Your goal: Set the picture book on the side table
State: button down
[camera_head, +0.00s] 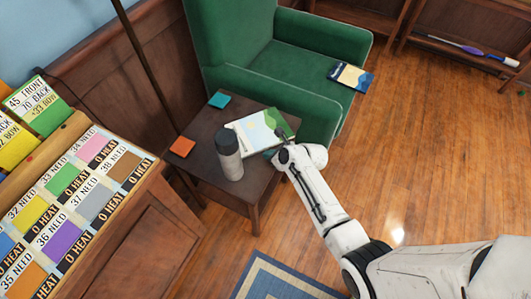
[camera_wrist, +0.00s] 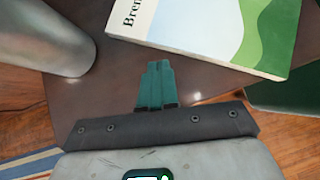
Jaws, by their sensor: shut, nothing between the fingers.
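A book (camera_head: 255,133) with a white cover and green and blue shapes lies flat on the dark side table (camera_head: 208,170). In the wrist view the same book (camera_wrist: 215,28) lies just beyond my fingertips, its title partly cut off. My gripper (camera_wrist: 157,72) is shut and empty over the table, apart from the book in that view. In the head view my gripper (camera_head: 269,154) is by the table's right edge, mostly hidden by my wrist.
A grey cylinder (camera_head: 229,155) stands on the table close to the book; it also shows in the wrist view (camera_wrist: 45,40). Orange (camera_head: 182,147) and teal (camera_head: 219,100) squares lie on the table. The green armchair (camera_head: 290,70) stands behind. Floor at right is open.

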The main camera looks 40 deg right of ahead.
aim_at(256, 148)
jog(key=shift+w+a, duration=0.15)
jog(key=shift+w, duration=0.9)
jog(key=shift+w+a, duration=0.15)
jog(key=shift+w, duration=0.6)
jog(key=shift+w+a, duration=0.1)
jog(key=shift+w, duration=0.65)
jog(key=shift+s, duration=0.1)
jog(key=shift+s+d, duration=0.1)
jog(key=shift+s, duration=0.15)
jog(key=s, duration=0.1)
jog(key=s+p, duration=0.1)
jog(key=s, duration=0.1)
jog(key=s+r+p, duration=0.1)
jog(key=shift+s+d, duration=0.2)
jog(key=shift+d, duration=0.05)
jog(key=p+v, duration=0.2)
jog(key=v, duration=0.6)
jog(key=shift+r, duration=0.2)
jog(key=shift+s, duration=0.15)
